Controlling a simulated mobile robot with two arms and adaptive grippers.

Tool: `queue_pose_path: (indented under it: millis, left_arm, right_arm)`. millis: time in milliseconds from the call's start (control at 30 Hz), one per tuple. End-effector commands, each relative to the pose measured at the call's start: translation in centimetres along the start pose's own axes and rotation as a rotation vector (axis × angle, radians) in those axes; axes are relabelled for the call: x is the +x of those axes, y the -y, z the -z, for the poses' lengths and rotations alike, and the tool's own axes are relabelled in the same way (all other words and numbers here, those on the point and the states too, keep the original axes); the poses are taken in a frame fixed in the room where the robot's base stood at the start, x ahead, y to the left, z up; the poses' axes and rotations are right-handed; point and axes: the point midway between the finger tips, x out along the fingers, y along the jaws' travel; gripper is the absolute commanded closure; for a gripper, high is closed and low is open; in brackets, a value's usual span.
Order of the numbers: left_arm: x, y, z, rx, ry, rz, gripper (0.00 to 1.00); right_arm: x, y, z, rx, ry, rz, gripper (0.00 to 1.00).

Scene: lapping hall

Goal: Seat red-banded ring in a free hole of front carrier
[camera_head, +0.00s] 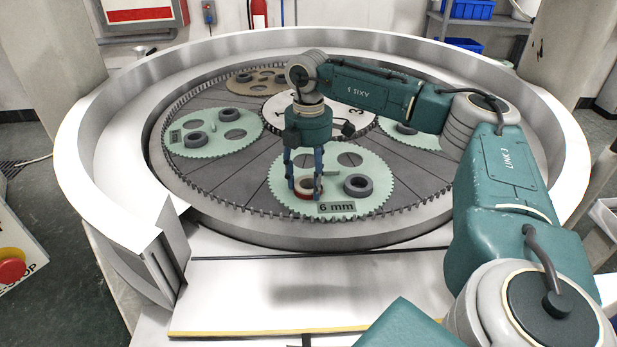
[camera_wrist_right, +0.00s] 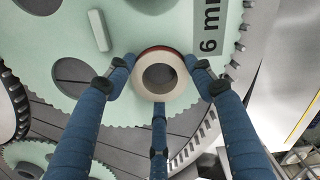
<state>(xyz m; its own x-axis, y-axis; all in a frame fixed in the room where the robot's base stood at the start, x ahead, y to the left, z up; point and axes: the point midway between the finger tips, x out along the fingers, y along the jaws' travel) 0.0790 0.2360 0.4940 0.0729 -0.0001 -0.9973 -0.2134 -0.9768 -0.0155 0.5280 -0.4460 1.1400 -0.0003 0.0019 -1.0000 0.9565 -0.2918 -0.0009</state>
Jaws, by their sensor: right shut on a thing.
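The front carrier (camera_head: 330,205) is a pale green toothed disc with a "6 mm" label; it also shows in the wrist view (camera_wrist_right: 110,20). The red-banded ring (camera_head: 304,188) is at the carrier's front left. In the wrist view, the ring (camera_wrist_right: 158,76) is pale with a red edge and sits between the blue fingers. My right gripper (camera_head: 305,187) comes from above and is shut on the ring. I cannot tell whether the ring is in a hole or just above the carrier. A grey ring (camera_head: 358,185) sits at the carrier's right. An empty hole (camera_head: 350,159) shows at the back. My left gripper is not in view.
Other carriers stand around the plate: a green one (camera_head: 235,146) at left, a brown one (camera_head: 245,87) at back, and a green one (camera_head: 397,140) at right, partly behind my arm. A raised metal rim (camera_head: 110,150) surrounds them. A red stop button (camera_head: 12,268) is at far left.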

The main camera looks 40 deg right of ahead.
Motion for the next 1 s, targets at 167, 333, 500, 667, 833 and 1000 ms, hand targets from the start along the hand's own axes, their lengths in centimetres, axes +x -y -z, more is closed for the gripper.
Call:
queue_pose_path:
  millis: [167, 333, 500, 667, 833, 1000]
  left_arm:
    - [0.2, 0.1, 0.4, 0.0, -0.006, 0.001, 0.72]
    - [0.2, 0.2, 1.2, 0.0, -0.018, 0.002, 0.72]
    - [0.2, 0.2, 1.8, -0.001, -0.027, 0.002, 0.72]
    - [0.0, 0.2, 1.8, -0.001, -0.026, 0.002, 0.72]
    - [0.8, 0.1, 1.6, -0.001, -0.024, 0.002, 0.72]
    - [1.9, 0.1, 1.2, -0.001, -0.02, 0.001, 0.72]
  right_arm:
    - [0.1, 0.0, 0.0, 0.0, -0.001, -0.001, 0.85]
    - [0.3, 0.0, 0.0, 0.0, 0.0, 0.0, 0.28]
    - [0.2, 0.0, 0.0, 0.0, 0.0, 0.0, 0.28]
    - [-0.1, 0.0, 0.0, 0.0, 0.0, -0.001, 0.28]
    - [-1.7, -0.2, 0.1, 0.0, -0.002, -0.005, 0.28]
    - [-5.3, -0.2, 0.1, -0.001, -0.003, -0.006, 0.28]
